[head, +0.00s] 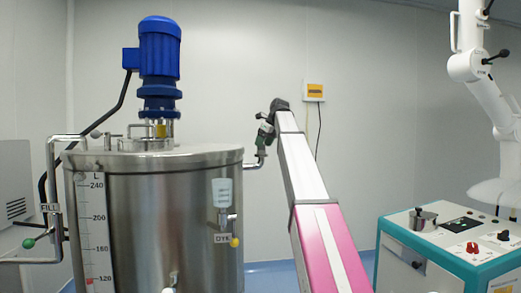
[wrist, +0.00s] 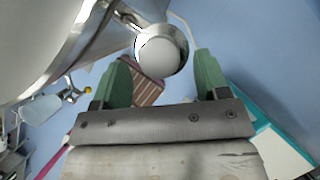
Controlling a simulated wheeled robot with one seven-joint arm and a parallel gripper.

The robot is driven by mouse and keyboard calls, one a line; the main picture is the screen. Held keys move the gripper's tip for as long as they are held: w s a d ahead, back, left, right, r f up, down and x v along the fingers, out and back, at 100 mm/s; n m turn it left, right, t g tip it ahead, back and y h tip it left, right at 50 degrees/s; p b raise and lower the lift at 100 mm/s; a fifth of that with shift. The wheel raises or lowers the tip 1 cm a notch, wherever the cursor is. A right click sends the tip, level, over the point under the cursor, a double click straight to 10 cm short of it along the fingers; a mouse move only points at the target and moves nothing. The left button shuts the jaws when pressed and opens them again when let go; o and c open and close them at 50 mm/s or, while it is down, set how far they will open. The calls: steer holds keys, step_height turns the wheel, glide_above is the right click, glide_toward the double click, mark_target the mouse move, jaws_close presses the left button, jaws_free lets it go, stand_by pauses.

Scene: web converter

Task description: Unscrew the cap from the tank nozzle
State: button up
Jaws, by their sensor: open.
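The steel tank (head: 170,215) stands at the left of the head view, with a nozzle pipe (head: 254,164) bending out of its right side. In the wrist view a round, pale cap (wrist: 161,55) sits at the end of the nozzle beside the tank wall (wrist: 50,40). My gripper (wrist: 162,60) is open, its two green fingers either side of the cap's near part, with gaps showing. In the head view my gripper (head: 266,138) is just above the nozzle's end and largely hides the cap.
A blue motor (head: 159,55) stands on the tank lid. A container (head: 222,192) and yellow-knobbed valve (head: 234,242) are on the tank's front. A teal-and-white cabinet (head: 440,250) with a steel pot (head: 423,219) stands right. A brown striped thing (wrist: 147,92) lies below the gripper.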

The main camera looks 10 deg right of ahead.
steer(key=shift+w+a+f, duration=0.15)
steer(key=shift+w+f, duration=0.05)
steer(key=shift+f, duration=0.3)
steer(key=shift+c, duration=0.3)
steer(key=c, duration=1.1)
steer(key=n, duration=0.1)
steer(key=n+g, duration=0.1)
steer(key=shift+w+n+y, duration=0.25)
steer(key=shift+n+y, duration=0.05)
steer(key=shift+y, duration=0.1)
steer(key=shift+s+n+g, duration=0.1)
steer(key=shift+n+g, duration=0.3)
steer(key=shift+n, duration=0.3)
